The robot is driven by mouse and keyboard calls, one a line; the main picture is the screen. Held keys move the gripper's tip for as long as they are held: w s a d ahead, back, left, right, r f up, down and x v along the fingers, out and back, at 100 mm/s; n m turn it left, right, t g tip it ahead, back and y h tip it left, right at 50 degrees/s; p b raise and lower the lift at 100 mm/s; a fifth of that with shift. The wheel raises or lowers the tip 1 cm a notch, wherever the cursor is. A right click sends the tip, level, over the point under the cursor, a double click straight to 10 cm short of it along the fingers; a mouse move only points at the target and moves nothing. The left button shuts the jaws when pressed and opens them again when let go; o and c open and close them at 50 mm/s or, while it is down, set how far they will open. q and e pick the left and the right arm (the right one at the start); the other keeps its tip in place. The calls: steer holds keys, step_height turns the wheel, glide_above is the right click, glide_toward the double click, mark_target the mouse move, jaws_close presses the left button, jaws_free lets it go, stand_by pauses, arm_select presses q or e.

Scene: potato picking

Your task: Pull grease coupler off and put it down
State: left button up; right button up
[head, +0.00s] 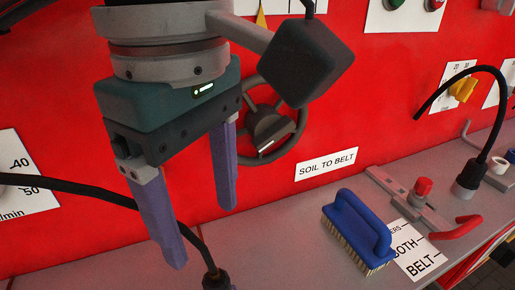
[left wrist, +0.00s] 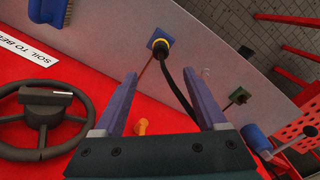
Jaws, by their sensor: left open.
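What looks like the grease coupler (left wrist: 162,44) is a dark end with a yellow ring, on a small blue square base on the grey ledge in the left wrist view. A black hose (left wrist: 178,88) runs from it back between my fingers. In the head view a dark hose end (head: 216,279) shows at the bottom edge, partly cut off. My left gripper (head: 200,228) is open, its two purple fingers pointing down in front of the red panel. In the left wrist view the open gripper (left wrist: 165,82) has its fingertips short of the coupler, apart from it. My right gripper is not in view.
A blue brush (head: 358,228) lies on the grey ledge (head: 290,220) to the right. A dark handwheel (head: 268,128) is on the red panel behind the gripper. A red-handled lever (head: 456,228) and a bent black stalk (head: 490,72) stand further right.

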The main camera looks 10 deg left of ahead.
mark_target(214, 271)
arm_select(q)
steer(key=shift+f, duration=0.4)
step_height(214, 271, down, 9)
steer(key=shift+s+r+p, duration=0.1)
steer(key=shift+p, duration=0.65)
steer(key=shift+c, duration=0.2)
jaws_close()
steer(key=c, duration=0.5)
jaws_free()
steer(key=shift+c, duration=0.2)
jaws_close()
steer(key=shift+r, duration=0.15)
